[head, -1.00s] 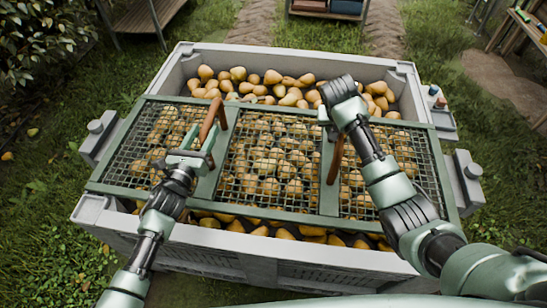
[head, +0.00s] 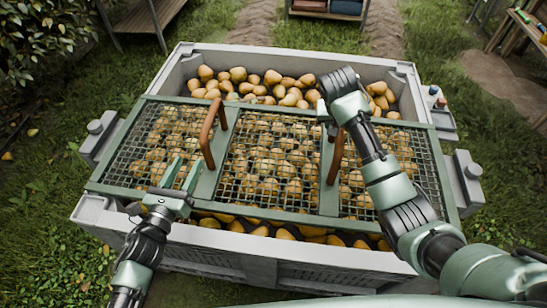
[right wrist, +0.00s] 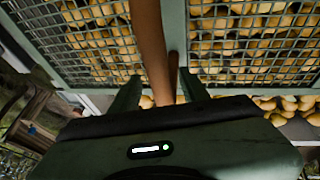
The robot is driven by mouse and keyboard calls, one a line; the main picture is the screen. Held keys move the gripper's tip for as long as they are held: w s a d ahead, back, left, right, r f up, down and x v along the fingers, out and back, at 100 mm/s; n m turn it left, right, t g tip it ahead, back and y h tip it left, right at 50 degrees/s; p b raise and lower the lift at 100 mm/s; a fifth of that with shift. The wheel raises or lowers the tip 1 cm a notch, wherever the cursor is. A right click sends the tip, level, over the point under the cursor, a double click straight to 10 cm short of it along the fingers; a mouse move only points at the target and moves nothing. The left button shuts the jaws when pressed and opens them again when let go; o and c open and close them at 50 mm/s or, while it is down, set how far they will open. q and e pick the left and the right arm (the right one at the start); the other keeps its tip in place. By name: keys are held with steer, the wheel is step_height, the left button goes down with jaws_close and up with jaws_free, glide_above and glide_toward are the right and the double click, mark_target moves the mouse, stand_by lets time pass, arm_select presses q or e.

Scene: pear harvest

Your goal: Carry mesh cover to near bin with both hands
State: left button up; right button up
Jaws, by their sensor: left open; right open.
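The mesh cover (head: 328,198) is a green frame with wire panels and two brown handles. It lies across the front and middle of the grey bin (head: 225,240), over the pears. My left gripper (head: 188,166) is open and empty over the left panel, apart from and to the lower left of the left handle (head: 208,138). My right gripper (head: 331,116) is at the right handle (head: 336,160). In the right wrist view, the right gripper (right wrist: 160,90) is open, with the brown handle (right wrist: 150,45) between its fingers; contact cannot be told.
Pears (head: 285,88) show uncovered at the back of the bin. Grey blocks stick out at the bin's left (head: 98,138) and right (head: 467,180) sides. A wooden bench (head: 145,15) stands back left, shelving (head: 520,30) back right. Grass surrounds the bin.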

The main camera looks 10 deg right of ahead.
steer(key=v, duration=0.8)
steer(key=shift+s+r, duration=0.15)
steer(key=shift+r, duration=0.1)
arm_select(q)
steer(key=shift+s, duration=0.1)
steer(key=s+a, duration=0.4)
steer(key=s, duration=0.2)
steer(key=shift+a, duration=0.15)
arm_select(e)
steer(key=shift+f, duration=0.1)
stand_by(0.3)
steer(key=shift+s+d+r+p, duration=0.1)
steer(key=shift+s+r+p, duration=0.1)
steer(key=shift+r+p, duration=0.45)
arm_select(q)
step_height(320, 180, up, 7)
steer(key=p, duration=0.5)
steer(key=shift+p, duration=0.35)
arm_select(e)
steer(key=s+r, duration=0.1)
steer(key=s+d+r, duration=0.1)
steer(key=r, duration=0.1)
steer(key=shift+s+d+r, duration=0.1)
steer(key=shift+s, duration=0.05)
